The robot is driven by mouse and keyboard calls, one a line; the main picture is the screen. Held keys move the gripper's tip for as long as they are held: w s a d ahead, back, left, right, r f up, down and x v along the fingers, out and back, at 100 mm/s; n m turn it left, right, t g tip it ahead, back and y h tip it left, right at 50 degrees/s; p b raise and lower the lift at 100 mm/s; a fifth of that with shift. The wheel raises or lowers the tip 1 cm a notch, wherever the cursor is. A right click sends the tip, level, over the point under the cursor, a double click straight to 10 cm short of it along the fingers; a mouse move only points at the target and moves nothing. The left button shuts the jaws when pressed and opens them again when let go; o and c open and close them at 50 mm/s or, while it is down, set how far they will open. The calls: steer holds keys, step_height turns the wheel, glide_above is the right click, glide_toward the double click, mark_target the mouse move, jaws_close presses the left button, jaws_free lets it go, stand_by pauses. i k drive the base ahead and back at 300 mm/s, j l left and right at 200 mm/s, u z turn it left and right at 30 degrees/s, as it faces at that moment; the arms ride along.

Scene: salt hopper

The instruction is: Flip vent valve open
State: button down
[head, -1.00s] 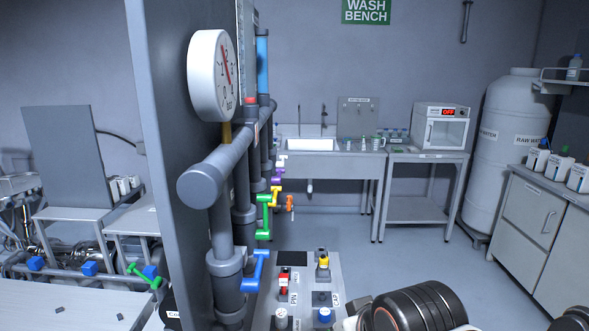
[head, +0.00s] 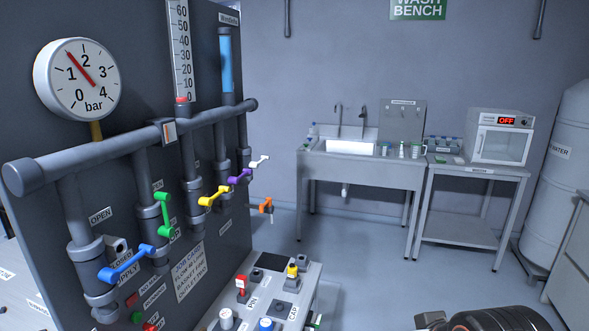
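Several coloured lever valves sit on the grey pipework of the dark panel. A blue lever (head: 126,263) is at the lower left, by labels reading OPEN, CLOSED and SUPPLY. Right of it are a green lever (head: 164,214), a yellow lever (head: 213,195), a purple lever (head: 239,176) and a white lever (head: 259,162). An orange lever (head: 265,206) sticks out at the panel's far end. I cannot read which one is the vent valve. My gripper is not in view; only a dark part of my arm shows at the bottom right.
A round gauge (head: 78,79) points between 1 and 2 bar. A console (head: 305,283) with posts and knobs stands in front of the panel. A sink bench (head: 362,170) and an oven (head: 502,136) are at the back. Open floor lies between.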

mark_target(253, 164)
steer(key=i+l+u, duration=0.1)
steer(key=i+l, duration=0.95)
steer(key=i+j, duration=0.2)
steer(key=i, duration=0.35)
